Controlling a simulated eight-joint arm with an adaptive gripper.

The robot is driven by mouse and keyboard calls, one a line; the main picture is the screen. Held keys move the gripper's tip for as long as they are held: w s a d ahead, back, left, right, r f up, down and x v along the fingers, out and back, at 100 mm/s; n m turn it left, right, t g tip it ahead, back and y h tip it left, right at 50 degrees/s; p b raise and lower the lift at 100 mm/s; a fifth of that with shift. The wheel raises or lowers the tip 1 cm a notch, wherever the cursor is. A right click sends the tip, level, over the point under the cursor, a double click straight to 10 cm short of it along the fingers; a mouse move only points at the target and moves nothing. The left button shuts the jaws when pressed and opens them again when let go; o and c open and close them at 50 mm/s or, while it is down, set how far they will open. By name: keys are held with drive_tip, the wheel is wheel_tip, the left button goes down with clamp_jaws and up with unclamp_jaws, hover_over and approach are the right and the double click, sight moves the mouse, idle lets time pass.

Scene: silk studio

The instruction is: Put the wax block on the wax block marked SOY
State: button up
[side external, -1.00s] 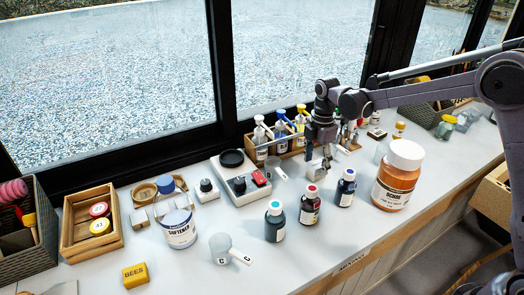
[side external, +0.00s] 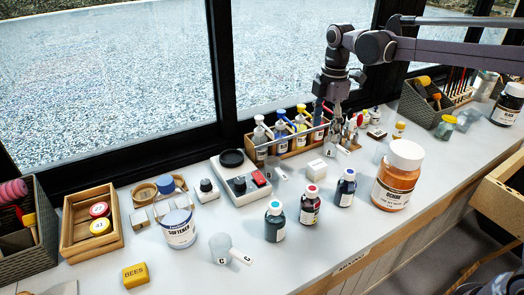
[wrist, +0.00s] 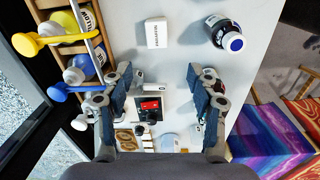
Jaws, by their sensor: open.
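A white wax block (side external: 317,171) stands on the counter behind the small dark bottles. It also shows at the top of the wrist view (wrist: 158,33), with small dark print too small to read surely. I cannot tell whether it is one block or two stacked. A yellow block marked BEES (side external: 135,273) lies at the front left. My gripper (side external: 337,116) is raised above and behind the white block, by the bottle rack. In the wrist view my gripper (wrist: 156,80) is open and empty.
A wooden rack (side external: 290,150) of pump bottles stands close behind. Dark bottles (side external: 311,206) stand in front, and a large orange jar (side external: 397,174) to the right. A scale (side external: 240,180) with a red display is at left.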

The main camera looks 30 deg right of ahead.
drive_tip(key=s+f+m+t, duration=0.3)
drive_tip(key=s+m+t, duration=0.3)
drive_tip(key=s+m, duration=1.1)
drive_tip(key=s, duration=0.4)
drive_tip(key=shift+s+d+f+t, duration=0.15)
drive_tip(key=shift+s+d+t, duration=0.15)
drive_tip(key=shift+t, duration=0.1)
drive_tip(key=shift+o, duration=0.3)
